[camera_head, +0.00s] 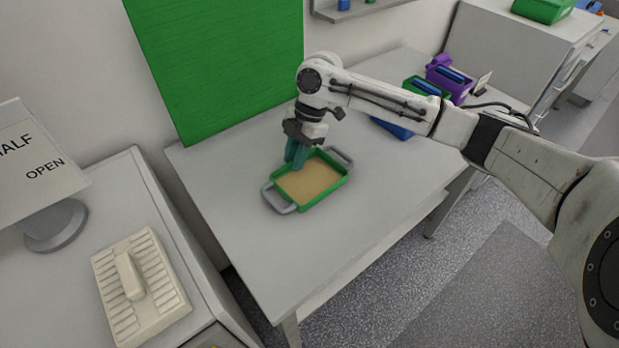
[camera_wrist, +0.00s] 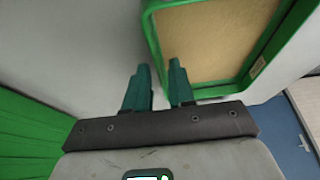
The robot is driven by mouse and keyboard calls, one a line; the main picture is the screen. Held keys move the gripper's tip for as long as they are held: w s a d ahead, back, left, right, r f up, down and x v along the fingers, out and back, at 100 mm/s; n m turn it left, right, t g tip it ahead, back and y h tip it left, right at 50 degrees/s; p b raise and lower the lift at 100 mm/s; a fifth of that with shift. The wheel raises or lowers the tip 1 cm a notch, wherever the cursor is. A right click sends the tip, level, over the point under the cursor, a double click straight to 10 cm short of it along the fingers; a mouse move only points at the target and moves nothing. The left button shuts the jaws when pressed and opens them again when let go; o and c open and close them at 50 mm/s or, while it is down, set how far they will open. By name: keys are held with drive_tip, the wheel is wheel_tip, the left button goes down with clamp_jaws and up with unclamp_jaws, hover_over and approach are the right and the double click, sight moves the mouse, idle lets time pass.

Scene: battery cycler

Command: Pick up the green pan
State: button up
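The green pan (camera_head: 326,197) sits on the grey table, with a beige inner floor and a grey handle at each end. It also shows at the upper right of the wrist view (camera_wrist: 283,38). My gripper (camera_head: 295,164) points down at the pan's back-left rim. In the wrist view its two teal fingers (camera_wrist: 158,68) are apart. One finger is outside the pan wall and the other overlaps the inner side, with the rim corner between them. I cannot tell whether either finger touches the wall.
The grey table (camera_head: 225,215) has free room around the pan. A green panel (camera_head: 220,60) stands against the wall behind it. Purple (camera_head: 455,90) and green (camera_head: 413,82) bins stand at the table's far right, near a blue item (camera_head: 391,129).

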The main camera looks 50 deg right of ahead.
clamp_jaws()
drive_tip(key=shift+r, duration=0.2)
idle(0.3)
